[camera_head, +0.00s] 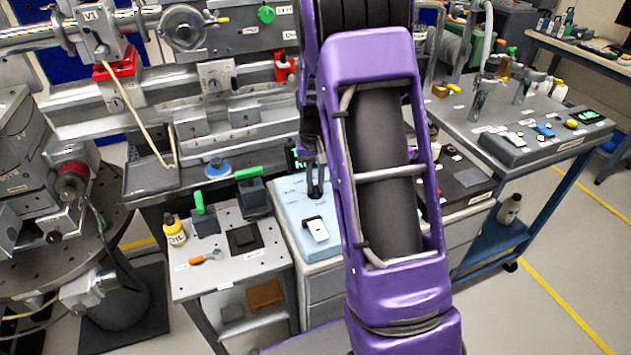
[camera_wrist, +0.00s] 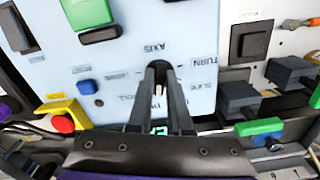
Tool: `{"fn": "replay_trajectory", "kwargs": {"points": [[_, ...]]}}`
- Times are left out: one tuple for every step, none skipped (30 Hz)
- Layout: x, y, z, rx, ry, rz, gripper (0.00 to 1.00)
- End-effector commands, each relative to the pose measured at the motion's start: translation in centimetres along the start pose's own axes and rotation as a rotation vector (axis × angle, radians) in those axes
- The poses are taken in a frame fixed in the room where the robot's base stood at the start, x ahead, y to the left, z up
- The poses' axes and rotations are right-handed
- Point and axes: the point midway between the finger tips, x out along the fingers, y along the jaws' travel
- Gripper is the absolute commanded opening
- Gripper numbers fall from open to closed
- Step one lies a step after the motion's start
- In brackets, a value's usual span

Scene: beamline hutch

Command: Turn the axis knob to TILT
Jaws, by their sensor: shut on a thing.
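The axis knob (camera_wrist: 158,67) is on a light blue control panel (camera_wrist: 125,55) and is dark and mostly hidden between my fingertips. My gripper (camera_wrist: 160,72) is shut on it. In the wrist view the panel's lettering is upside down; AXIS, TURN, SLIDE and ROLL can be read around the knob. The TILT label and the knob's pointer cannot be made out surely. In the head view my gripper (camera_head: 316,185) reaches down onto the light blue panel (camera_head: 288,207), and the knob is hidden there. A green-lit display (camera_head: 297,158) stands behind it, partly hidden by my arm.
A blue button (camera_wrist: 87,87) and a red button on a yellow base (camera_wrist: 65,123) are close by.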

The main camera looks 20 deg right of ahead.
Motion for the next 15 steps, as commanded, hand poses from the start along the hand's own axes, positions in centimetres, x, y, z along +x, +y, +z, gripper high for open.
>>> {"fn": "replay_trajectory", "kwargs": {"points": [[-0.08, -0.02, -0.03, 0.018, 0.001, 0.0, 0.0], [-0.08, -0.02, -0.04, 0.029, 0.001, 0.0, 0.0], [-0.08, -0.02, -0.04, 0.04, 0.001, 0.0, 0.0], [-0.07, -0.02, -0.04, 0.047, 0.001, 0.0, 0.0], [-0.07, -0.02, -0.04, 0.055, 0.001, 0.0, 0.0], [-0.07, -0.03, -0.04, 0.062, 0.002, 0.0, 0.0], [-0.07, -0.03, -0.05, 0.066, 0.002, 0.0, 0.0], [-0.06, -0.03, -0.05, 0.069, 0.002, 0.0, 0.0], [-0.06, -0.03, -0.05, 0.073, 0.002, 0.0, 0.0], [-0.06, -0.03, -0.05, 0.075, 0.002, 0.0, 0.0], [-0.06, -0.04, -0.05, 0.077, 0.002, 0.0, 0.0], [-0.05, -0.04, -0.05, 0.078, 0.002, 0.0, 0.0], [-0.05, -0.03, -0.05, 0.079, 0.002, 0.0, 0.0], [-0.05, -0.03, -0.05, 0.079, 0.002, 0.0, 0.0], [-0.05, -0.04, -0.06, 0.079, 0.002, 0.0, 0.0]]}}
